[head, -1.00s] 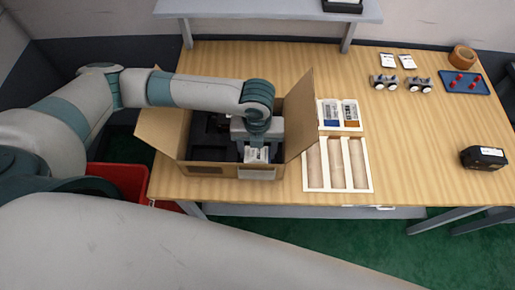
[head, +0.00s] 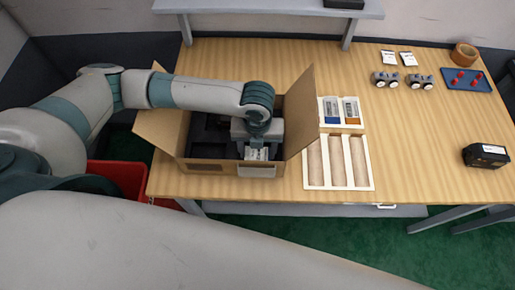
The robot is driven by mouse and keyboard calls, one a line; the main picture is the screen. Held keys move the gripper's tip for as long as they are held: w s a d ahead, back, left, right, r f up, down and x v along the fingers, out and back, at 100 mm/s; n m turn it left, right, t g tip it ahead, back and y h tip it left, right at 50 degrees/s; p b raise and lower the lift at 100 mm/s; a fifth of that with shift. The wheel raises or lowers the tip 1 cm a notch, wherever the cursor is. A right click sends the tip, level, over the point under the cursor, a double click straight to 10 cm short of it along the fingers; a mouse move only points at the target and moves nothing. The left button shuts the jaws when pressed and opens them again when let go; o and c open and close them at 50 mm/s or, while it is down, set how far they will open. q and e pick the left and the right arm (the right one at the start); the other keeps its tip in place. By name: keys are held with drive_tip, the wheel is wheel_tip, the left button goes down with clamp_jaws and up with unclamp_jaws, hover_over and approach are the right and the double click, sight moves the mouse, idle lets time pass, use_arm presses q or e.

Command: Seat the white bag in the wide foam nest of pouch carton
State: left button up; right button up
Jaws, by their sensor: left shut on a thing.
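The pouch carton (head: 207,166) is an open brown box on the wooden table, with its flaps spread and dark foam (head: 208,134) inside. My left gripper (head: 257,147) points down into the right part of the carton and is shut on the white bag (head: 256,154). Only a small part of the bag shows, below the gripper near the carton's front wall. The gripper and arm hide the nest under it, so I cannot tell whether the bag touches the foam. My right gripper is not in view.
A white tray with three empty slots (head: 338,162) and a holder with blue and orange packets (head: 341,112) stand right of the carton, close to its right flap (head: 301,112). A black device (head: 485,156) and a blue tray (head: 467,79) lie farther right. The middle right tabletop is clear.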

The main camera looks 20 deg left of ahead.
use_arm(q)
drive_tip(key=shift+f, duration=0.15)
idle(0.3)
drive_tip(key=o, duration=1.1)
drive_tip(key=shift+o, duration=0.2)
wheel_tip(320, 180, up, 17)
drive_tip(key=b, duration=0.3)
drive_tip(key=shift+r, duration=0.2)
drive_tip(key=shift+s, duration=0.1)
